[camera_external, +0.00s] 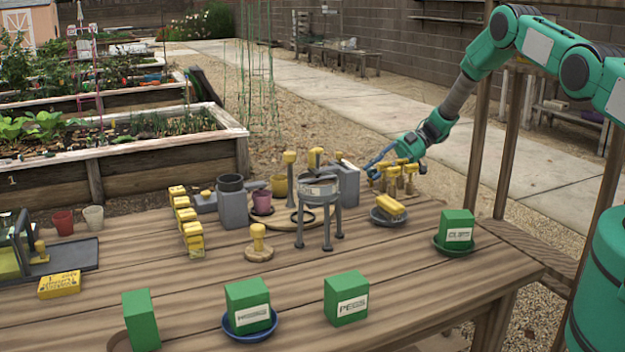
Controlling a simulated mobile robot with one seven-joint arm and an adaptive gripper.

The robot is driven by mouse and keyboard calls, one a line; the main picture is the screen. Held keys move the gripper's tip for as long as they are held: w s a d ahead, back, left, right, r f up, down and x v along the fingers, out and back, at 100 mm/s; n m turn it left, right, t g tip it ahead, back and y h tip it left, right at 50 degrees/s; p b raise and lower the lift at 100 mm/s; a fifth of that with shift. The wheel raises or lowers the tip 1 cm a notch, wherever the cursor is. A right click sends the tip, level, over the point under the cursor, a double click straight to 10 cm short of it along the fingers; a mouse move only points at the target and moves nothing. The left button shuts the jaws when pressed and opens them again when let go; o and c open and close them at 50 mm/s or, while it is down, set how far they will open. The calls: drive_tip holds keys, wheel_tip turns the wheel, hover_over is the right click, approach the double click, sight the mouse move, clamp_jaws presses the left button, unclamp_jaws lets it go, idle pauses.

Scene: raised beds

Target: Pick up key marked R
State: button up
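My gripper (379,160), with blue fingers on a green wrist, is at the back right of the wooden table. It is beside a group of upright yellow-topped pieces (409,175), and partly overlaps them. I cannot tell whether it touches one, or whether its fingers are open or shut. No letter R can be read on any piece, so I cannot tell which is the key marked R. Other yellow pieces are a block in a grey dish (391,205), a row of blocks (192,232) and a marked flat block (59,284).
A grey three-legged stand (325,212) and a grey block holder (233,205) stand mid-table. Green labelled boxes stand along the front, one (346,298) near the middle and another (456,228) at right.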

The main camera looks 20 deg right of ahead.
drive_tip(key=shift+a+f, duration=0.25)
drive_tip(key=shift+a, duration=0.4)
clamp_jaws()
